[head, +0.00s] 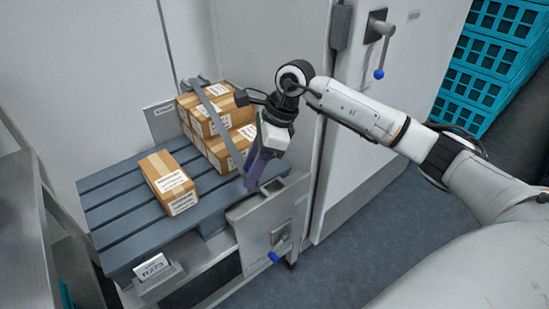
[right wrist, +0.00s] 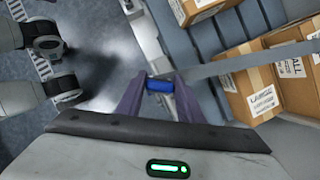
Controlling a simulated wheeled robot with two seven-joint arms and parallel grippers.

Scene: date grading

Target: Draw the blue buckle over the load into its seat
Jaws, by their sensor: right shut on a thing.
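The blue buckle (right wrist: 159,86) sits between the fingers of my right gripper (right wrist: 158,88) in the right wrist view, and the gripper is shut on it. A grey strap (right wrist: 230,66) runs from the buckle to the right, towards the boxes. In the head view the strap (head: 214,116) crosses the stacked cartons (head: 207,112) down to my right gripper (head: 256,178), which is at the pallet's right edge. The fingers hide the buckle there. I cannot clearly make out the buckle's seat. My left gripper is not in view.
A single carton (head: 168,183) lies on the grey slatted pallet (head: 120,212). A metal panel (head: 262,222) with a blue-tipped lever (head: 274,256) stands at the pallet's front right. A label card (head: 152,267) is at the front. Teal crates (head: 490,70) stand at the far right.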

